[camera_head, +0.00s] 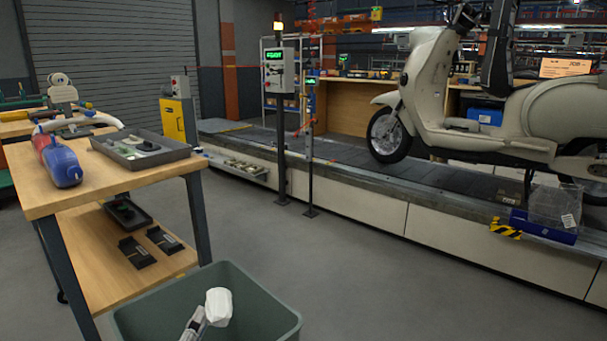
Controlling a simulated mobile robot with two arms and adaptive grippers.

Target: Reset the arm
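At the bottom edge, a narrow grey shape (193,326) and a pale white, rounded shape (218,306) show against the inside of a grey-green bin (288,328). I cannot tell whether they are part of my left gripper or things lying in the bin. No fingers of my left gripper can be made out clearly, so its opening is hidden from me. I see nothing held. My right gripper and arm are outside the picture.
A wooden two-level workbench (32,188) at left carries a grey tray (140,150) and a blue and red object (60,165). A cream scooter (440,90) stands on the slat conveyor (345,160). Between bench and conveyor the grey floor (370,280) is clear.

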